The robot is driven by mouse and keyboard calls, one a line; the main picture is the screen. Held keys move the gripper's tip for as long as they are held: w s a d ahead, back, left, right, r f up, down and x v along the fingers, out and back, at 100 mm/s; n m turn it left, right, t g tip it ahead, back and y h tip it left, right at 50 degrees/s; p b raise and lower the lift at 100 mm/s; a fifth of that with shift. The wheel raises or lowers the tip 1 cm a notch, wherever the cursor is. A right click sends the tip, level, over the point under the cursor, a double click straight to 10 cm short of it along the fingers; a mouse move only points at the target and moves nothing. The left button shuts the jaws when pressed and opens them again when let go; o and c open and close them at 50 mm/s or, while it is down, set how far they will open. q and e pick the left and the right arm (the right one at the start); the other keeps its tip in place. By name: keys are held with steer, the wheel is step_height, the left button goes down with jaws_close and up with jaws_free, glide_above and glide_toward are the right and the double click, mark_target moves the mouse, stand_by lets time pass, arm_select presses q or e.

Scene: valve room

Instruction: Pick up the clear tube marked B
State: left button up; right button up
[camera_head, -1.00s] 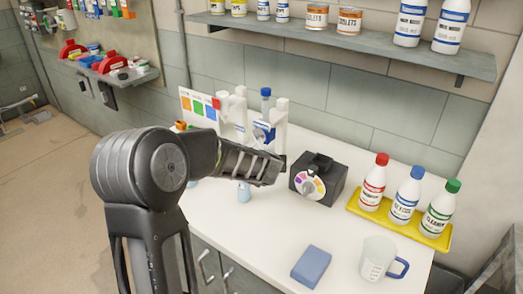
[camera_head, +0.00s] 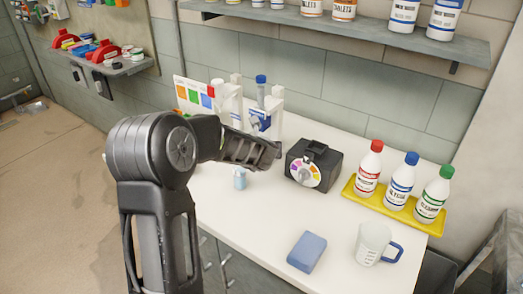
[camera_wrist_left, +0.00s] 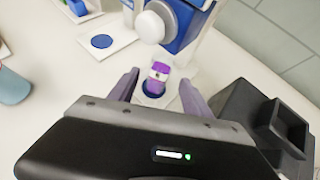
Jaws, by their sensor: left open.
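My left gripper (camera_wrist_left: 158,79) is open in the left wrist view. In that view a small purple piece with a pale band (camera_wrist_left: 159,74) shows between and beyond the fingertips, over a dark blue round spot. I cannot tell whether it belongs to a tube. A blue panel with a white knob (camera_wrist_left: 154,22) is just beyond it.
A black box with a coloured dial (camera_head: 312,165) stands right of my left gripper. Three capped bottles stand on a yellow tray (camera_head: 420,220).

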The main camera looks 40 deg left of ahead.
arm_select(q)
steer(key=p+x, duration=0.1)
steer(key=x, duration=0.4)
steer(key=shift+s, duration=0.1)
steer(key=shift+c, duration=0.3)
jaws_close()
stand_by(0.5)
